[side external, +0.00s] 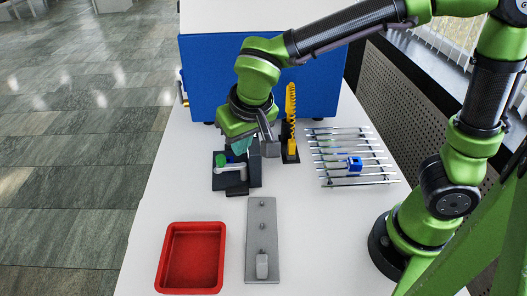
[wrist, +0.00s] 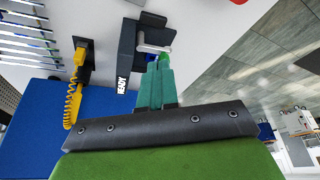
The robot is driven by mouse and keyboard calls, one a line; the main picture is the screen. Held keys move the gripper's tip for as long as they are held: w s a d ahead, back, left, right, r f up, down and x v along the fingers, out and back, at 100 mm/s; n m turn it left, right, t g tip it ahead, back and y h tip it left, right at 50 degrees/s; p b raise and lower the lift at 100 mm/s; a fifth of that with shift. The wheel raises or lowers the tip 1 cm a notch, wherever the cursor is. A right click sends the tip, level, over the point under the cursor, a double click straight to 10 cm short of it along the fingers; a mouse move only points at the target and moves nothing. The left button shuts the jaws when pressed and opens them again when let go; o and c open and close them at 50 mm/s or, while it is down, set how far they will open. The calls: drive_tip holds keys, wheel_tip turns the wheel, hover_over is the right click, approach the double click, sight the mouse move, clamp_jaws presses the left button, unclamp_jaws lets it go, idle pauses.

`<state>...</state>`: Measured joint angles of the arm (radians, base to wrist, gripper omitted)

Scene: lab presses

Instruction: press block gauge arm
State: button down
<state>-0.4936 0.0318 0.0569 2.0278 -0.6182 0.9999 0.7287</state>
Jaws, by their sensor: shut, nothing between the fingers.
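A dark press fixture (side external: 252,172) stands left of centre on the white table. It has a light grey arm (side external: 231,169) across its front and a green round part (side external: 221,159) beside it. In the wrist view the fixture (wrist: 127,50) carries the word READY, with the grey arm (wrist: 153,48) and the green part (wrist: 167,58) near the fingertips. My gripper (side external: 240,146) is above the fixture, pointing down, its teal fingers together and empty. The fingers (wrist: 160,66) partly hide what lies below; a small blue bit shows beside them. I cannot tell whether they touch the fixture.
A red tray (side external: 191,286) and a grey plate (side external: 261,218) with pegs and a grey block (side external: 262,265) lie in front. A metal rod rack (side external: 335,141) holding a blue piece (side external: 354,164) is at right. A yellow coiled cable (side external: 291,103) and blue box (side external: 320,88) stand behind.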

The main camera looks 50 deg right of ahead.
idle(0.3)
hover_over(232, 168)
drive_tip(key=s+a, duration=0.1)
drive_tip(key=a, duration=0.1)
wheel_tip(232, 168, down, 10)
drive_tip(key=shift+r, duration=0.2)
